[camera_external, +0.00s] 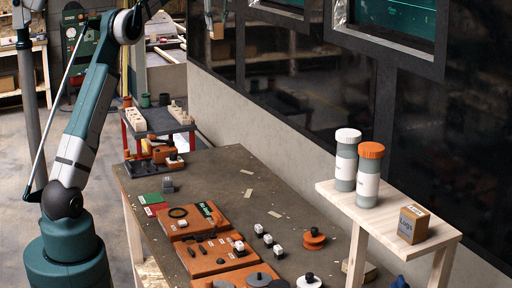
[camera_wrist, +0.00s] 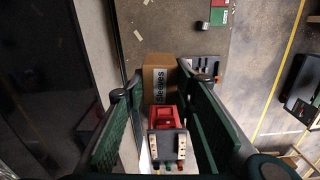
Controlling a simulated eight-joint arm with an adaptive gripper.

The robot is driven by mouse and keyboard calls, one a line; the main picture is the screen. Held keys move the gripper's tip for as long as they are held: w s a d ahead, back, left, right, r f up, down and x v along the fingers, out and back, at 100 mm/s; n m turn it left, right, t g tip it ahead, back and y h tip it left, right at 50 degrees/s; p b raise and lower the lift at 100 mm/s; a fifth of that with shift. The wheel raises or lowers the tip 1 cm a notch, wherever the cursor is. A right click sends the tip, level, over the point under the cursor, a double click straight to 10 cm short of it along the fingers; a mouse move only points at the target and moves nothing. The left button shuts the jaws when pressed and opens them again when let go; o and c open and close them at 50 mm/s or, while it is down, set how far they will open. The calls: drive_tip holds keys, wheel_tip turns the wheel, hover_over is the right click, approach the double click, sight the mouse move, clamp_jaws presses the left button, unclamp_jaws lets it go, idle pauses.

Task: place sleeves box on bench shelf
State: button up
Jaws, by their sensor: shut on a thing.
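The sleeves box (camera_wrist: 158,62) is a brown cardboard box with a pale label reading "sleeves". In the wrist view it sits between the green-padded fingers of my gripper (camera_wrist: 160,82), which is shut on it, high above the floor and bench. The bench shelf (camera_external: 415,235) is a light wooden plank raised on legs at the right of the bench. Its front right part holds a small cardboard box (camera_external: 412,225), with bare wood beside it.
A white-lidded jar (camera_external: 346,160) and an orange-lidded jar (camera_external: 369,175) stand at the shelf's back left. The grey bench (camera_external: 225,165) holds orange trays (camera_external: 195,216) and several small parts. A dark window wall runs behind the shelf. A red-legged stand (camera_external: 160,121) is beyond the bench.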

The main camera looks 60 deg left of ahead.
drive_tip(key=w+d+m+p, duration=0.1)
drive_tip(key=w+d+m, duration=0.1)
drive_tip(key=w+d, duration=0.65)
drive_tip(key=w+d+m+p, duration=0.1)
drive_tip(key=w+d+p, duration=0.15)
drive_tip(key=d, duration=1.05)
drive_tip(key=w+d+m+p, duration=0.1)
drive_tip(key=w+d+m, duration=0.1)
drive_tip(key=w+d, duration=0.65)
drive_tip(key=w+d+m+p, duration=0.2)
drive_tip(key=d+m+p, duration=0.15)
drive_tip(key=d, duration=3.25)
drive_tip(key=s+d+m+p, duration=0.2)
drive_tip(key=s+d+m, duration=0.1)
drive_tip(key=d, duration=1.4)
drive_tip(key=s+d+m+p, duration=0.1)
drive_tip(key=s+d+m, duration=0.1)
drive_tip(key=s+d, duration=0.9)
drive_tip(key=s+d+m+p, duration=0.2)
drive_tip(key=s+d, duration=0.2)
drive_tip(key=d, duration=1.2)
drive_tip(key=s+d+m+p, duration=0.1)
drive_tip(key=s+d+m, duration=0.1)
drive_tip(key=s+d, duration=0.9)
drive_tip(key=w+d+f, duration=0.1)
drive_tip(key=f, duration=0.4)
drive_tip(key=w+d+f, duration=0.2)
drive_tip(key=f, duration=0.4)
drive_tip(key=shift+d, duration=0.25)
